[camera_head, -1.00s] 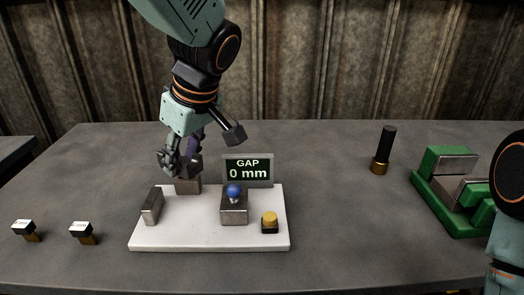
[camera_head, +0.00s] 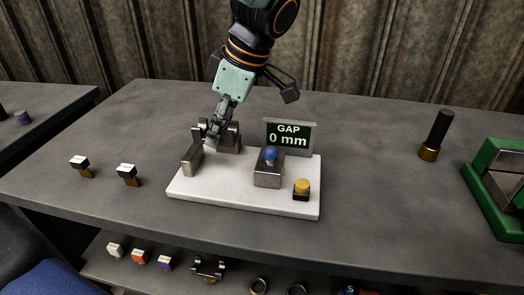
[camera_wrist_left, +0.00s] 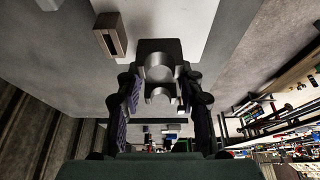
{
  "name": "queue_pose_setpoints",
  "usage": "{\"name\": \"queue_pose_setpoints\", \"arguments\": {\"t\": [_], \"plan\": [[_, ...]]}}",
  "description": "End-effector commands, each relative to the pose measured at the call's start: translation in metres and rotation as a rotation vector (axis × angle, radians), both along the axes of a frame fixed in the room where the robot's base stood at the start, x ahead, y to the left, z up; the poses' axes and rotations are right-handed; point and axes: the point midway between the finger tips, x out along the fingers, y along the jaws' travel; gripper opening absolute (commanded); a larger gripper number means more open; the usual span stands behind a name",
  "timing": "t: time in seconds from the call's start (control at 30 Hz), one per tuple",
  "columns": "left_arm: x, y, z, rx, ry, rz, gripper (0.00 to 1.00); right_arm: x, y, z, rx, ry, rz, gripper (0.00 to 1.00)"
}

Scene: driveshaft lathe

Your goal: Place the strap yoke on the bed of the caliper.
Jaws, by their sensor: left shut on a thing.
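The caliper is a white base plate (camera_head: 240,201) with metal blocks, a blue knob (camera_head: 270,154), a yellow button (camera_head: 302,186) and a GAP display (camera_head: 288,135) reading 0 mm. My left gripper (camera_head: 213,133) is shut on a grey metal piece, apparently the strap yoke (camera_head: 234,132), at the back left of the plate, by the rear block. In the left wrist view my left gripper (camera_wrist_left: 160,100) has its fingers on both sides of the yoke (camera_wrist_left: 159,72), which shows rounded hollows. I cannot tell whether the yoke touches the block. My right gripper is not in view.
A slanted metal block (camera_head: 192,159) stands at the plate's left. Two small white-topped pieces (camera_head: 79,163) (camera_head: 127,171) stand further left. A black and brass cylinder (camera_head: 436,135) and a green fixture (camera_head: 490,203) stand right. A lower shelf (camera_head: 330,275) holds several parts.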

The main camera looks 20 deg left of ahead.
Motion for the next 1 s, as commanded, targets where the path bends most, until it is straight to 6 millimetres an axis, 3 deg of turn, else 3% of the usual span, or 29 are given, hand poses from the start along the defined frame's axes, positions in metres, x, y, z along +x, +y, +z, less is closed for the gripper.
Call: {"name": "queue_pose_setpoints", "arguments": {"t": [0.03, 0.27, 0.5, 0.93, 0.97, 1.0], "plan": [[0.0, 0.0, -0.013, 0.006, 0.006, -0.003, 0.0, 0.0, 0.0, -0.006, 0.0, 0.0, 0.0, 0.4], [0.0, -0.002, -0.035, 0.008, 0.007, -0.004, 0.0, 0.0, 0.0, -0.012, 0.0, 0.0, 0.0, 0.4], [0.0, -0.003, -0.071, 0.007, 0.005, -0.005, 0.0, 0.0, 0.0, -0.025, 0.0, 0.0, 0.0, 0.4], [0.0, -0.003, -0.076, 0.004, 0.002, -0.004, 0.0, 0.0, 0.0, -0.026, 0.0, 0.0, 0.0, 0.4], [0.0, -0.003, -0.076, 0.003, 0.003, -0.003, 0.38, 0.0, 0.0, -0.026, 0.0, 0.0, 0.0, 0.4], [0.0, -0.003, -0.076, 0.004, 0.002, -0.004, 0.41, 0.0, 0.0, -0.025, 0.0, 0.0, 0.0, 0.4]]}}
